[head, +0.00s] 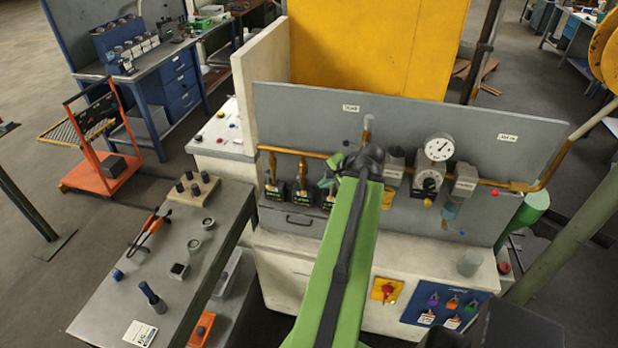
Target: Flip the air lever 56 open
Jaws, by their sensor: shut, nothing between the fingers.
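A grey upright panel carries a brass pipe with a row of small black valve boxes at its left. The left lever (272,168) and the middle lever (303,170) have brass-coloured handles standing upright above their boxes. A third box (328,200) is partly covered by my arm. The green tags on the boxes are too small to read, so I cannot tell which is air lever 56. My gripper (328,184) is shut and empty, small and dark at the end of my green arm, in front of the third box. Whether it touches anything there is unclear.
Right of my arm are a round white gauge (439,148), a regulator (428,183) and a blue-bottomed filter (452,208). A grey workbench (180,240) stands left.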

